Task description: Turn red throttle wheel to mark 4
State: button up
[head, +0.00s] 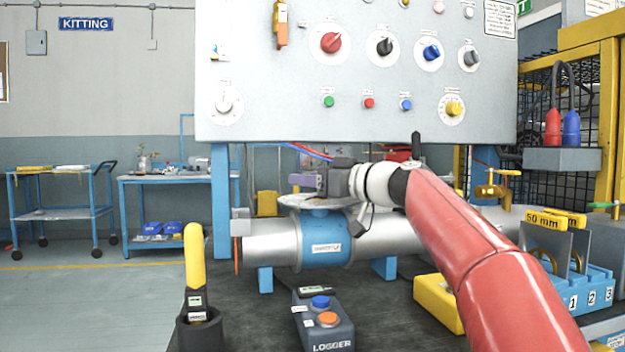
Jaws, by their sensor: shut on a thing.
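My gripper (308,184) reaches in from the right over the pipe, its jaws closed around a purple piece (300,180). The purple piece sits just above a pale round plate (300,202) on top of the pipe's blue collar (322,243). Its full shape is hidden by the gripper, and no marks on the plate can be read. No red wheel shows clearly at the gripper. A red part (402,157) shows behind my wrist, partly hidden. A red knob (331,42) with a pale dial is on the upright panel.
The panel (270,95) hangs behind the pipe (390,237). In front stand a logger box (325,330) and a yellow-handled tool in a holder (195,270). A yellow block (438,303) and a blue numbered rack (600,280) are at right. Red and blue hoses (310,151) run behind.

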jog(key=shift+f+m+t+h+b, duration=0.1)
jog(key=shift+m+t+h+b, duration=0.2)
jog(key=shift+b, duration=0.05)
jog(key=shift+m+t+h+b, duration=0.4)
jog(key=shift+m+t+h, duration=0.1)
jog(key=shift+t, duration=0.1)
jog(key=shift+d+m+t+h, duration=0.1)
jog(key=shift+m+t+h, duration=0.6)
jog(key=shift+t+h, duration=0.2)
jog(key=m+t+h+p, duration=0.1)
jog(key=m+h+p, duration=0.1)
jog(key=h, duration=0.1)
jog(key=shift+w+d+r+t, duration=0.2)
jog(key=shift+r+t, duration=0.1)
jog(key=shift+t, duration=0.1)
jog(key=shift+f+m+t+h+p, duration=0.1)
jog(key=shift+m+t+h+p, duration=0.2)
jog(key=shift+m+h+p, duration=0.4)
jog(key=shift+d+f, duration=0.1)
jog(key=o, duration=1)
